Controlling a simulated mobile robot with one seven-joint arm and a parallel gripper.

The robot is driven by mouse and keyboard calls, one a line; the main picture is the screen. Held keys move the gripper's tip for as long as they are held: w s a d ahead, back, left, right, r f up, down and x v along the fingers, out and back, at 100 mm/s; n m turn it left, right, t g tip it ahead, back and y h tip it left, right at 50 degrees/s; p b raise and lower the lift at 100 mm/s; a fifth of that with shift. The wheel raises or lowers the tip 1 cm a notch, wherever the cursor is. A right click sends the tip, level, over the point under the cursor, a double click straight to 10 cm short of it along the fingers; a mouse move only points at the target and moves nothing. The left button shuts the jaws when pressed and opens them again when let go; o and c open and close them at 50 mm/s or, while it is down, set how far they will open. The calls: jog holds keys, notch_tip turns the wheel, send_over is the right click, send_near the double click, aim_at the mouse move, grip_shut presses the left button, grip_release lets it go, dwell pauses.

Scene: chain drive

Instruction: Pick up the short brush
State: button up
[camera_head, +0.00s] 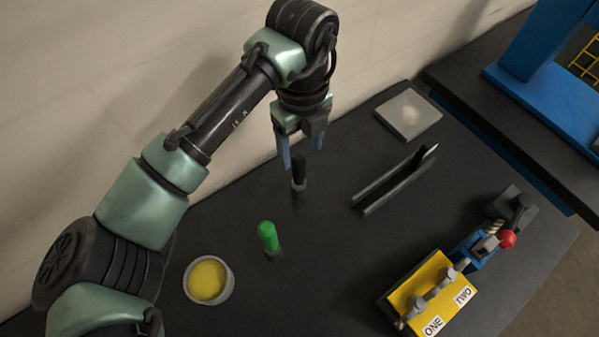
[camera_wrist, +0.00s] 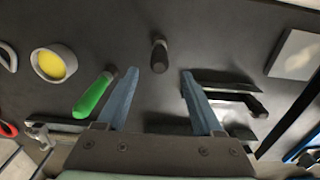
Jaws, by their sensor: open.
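A short black-handled object (camera_head: 299,172), which looks like the short brush, stands upright on the dark table. My gripper (camera_head: 302,156) is open above it, with its blue fingers pointing down. In the wrist view the black object (camera_wrist: 159,54) shows between and just beyond the open fingertips (camera_wrist: 160,72), apart from both. Nothing is between the fingers' inner faces. A green-handled object (camera_head: 268,236) stands nearer the front; in the wrist view it (camera_wrist: 94,96) is beside the left finger. I cannot tell its tip type.
A round pot with yellow contents (camera_head: 208,280) stands at the front left. A dark channel-like holder (camera_head: 392,182) and a grey square plate (camera_head: 408,114) lie to the right. A yellow block labelled ONE and TWO (camera_head: 433,291) with a blue clamp is at the front right. A wall runs behind.

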aim_at(299, 171)
jog(key=f, duration=0.2)
jog(key=f+p, duration=0.1)
jog(key=f, duration=0.5)
jog(key=shift+w+a+f+p, duration=0.15)
jog(key=shift+a+f+p, duration=0.1)
jog(key=shift+p, duration=0.1)
grip_shut()
